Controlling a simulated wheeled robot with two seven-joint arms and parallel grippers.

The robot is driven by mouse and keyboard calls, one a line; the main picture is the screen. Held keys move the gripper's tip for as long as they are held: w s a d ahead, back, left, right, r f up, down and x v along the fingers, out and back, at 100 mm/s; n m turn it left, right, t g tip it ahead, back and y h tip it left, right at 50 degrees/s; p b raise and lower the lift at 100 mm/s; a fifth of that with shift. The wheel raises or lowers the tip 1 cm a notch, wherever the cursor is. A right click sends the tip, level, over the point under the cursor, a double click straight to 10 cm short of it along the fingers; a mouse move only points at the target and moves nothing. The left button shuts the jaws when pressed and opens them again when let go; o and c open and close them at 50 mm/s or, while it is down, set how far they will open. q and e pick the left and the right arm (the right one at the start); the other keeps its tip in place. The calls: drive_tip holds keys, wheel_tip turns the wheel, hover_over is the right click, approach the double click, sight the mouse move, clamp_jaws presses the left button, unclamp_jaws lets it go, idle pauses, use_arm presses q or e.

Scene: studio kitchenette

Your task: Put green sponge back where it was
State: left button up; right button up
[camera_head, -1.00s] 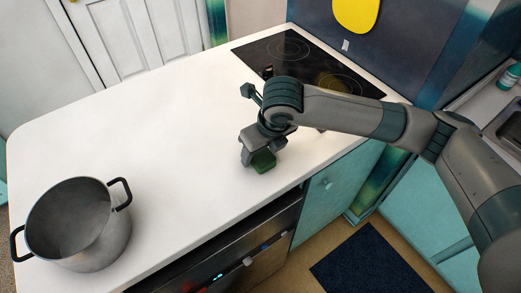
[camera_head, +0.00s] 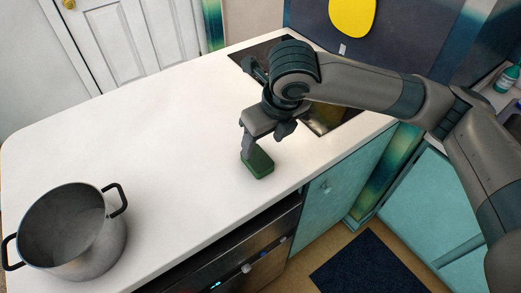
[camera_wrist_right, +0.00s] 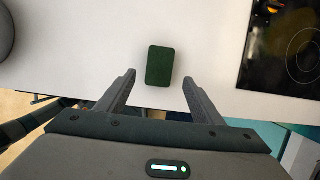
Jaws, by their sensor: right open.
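The green sponge (camera_head: 259,162) lies on the white countertop near its front edge. It also shows in the right wrist view (camera_wrist_right: 159,66), with bare counter around it. My right gripper (camera_head: 265,141) is open and empty just above the sponge. In the right wrist view, the open fingers (camera_wrist_right: 159,78) point toward the sponge, one to each side of its near end, with gaps between. My left gripper is not in view.
A large steel pot (camera_head: 72,235) stands at the counter's left front. A black cooktop (camera_head: 335,116) lies at the back right, partly hidden by my right arm. The middle of the countertop (camera_head: 150,130) is clear. A dark mat (camera_head: 368,268) lies on the floor.

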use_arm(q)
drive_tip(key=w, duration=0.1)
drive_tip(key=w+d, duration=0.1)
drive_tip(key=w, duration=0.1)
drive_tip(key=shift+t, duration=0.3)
use_arm(e)
drive_tip(key=v, duration=0.3)
drive_tip(key=shift+s+r, duration=0.1)
drive_tip(key=shift+r, duration=0.25)
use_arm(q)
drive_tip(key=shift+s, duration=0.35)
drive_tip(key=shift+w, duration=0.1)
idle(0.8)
